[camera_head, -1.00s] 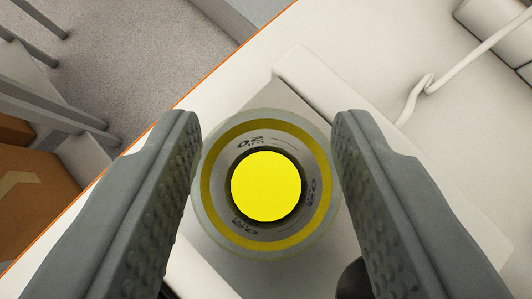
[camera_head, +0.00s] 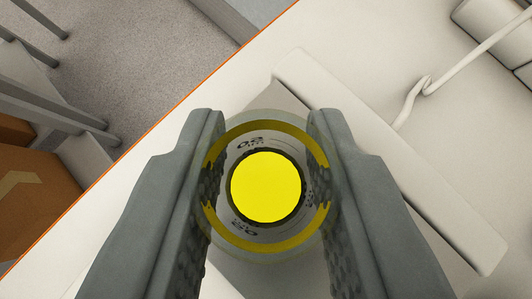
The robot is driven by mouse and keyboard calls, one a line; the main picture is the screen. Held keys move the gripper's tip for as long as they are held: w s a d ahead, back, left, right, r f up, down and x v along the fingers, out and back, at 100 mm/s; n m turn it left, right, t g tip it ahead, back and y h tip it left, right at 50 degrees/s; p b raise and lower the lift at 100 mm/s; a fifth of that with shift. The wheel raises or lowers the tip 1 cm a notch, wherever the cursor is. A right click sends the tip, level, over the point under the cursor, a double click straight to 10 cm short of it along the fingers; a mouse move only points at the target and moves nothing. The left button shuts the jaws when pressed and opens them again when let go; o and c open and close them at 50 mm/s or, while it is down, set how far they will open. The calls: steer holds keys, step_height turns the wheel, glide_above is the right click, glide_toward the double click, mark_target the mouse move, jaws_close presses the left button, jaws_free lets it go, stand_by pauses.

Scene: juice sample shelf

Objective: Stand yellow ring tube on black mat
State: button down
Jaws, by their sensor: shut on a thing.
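The yellow ring tube (camera_head: 267,187) is seen from above in the head camera view, with a bright yellow centre, a yellow ring and a clear outer rim. My gripper (camera_head: 266,180) has one finger on each side of it and is shut on it. The tube's axis points towards the camera, and its lower end is hidden beneath its top. I do not make out the black mat.
A pale table with an orange edge (camera_head: 165,126) runs diagonally. A raised white slab or box (camera_head: 390,160) lies right of the tube, with a pale cable (camera_head: 470,60) beyond. Grey floor and brown boxes (camera_head: 35,190) are off the table at left.

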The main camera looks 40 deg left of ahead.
steer(key=shift+r, duration=0.6)
stand_by(0.6)
steer(key=shift+r, duration=2.7)
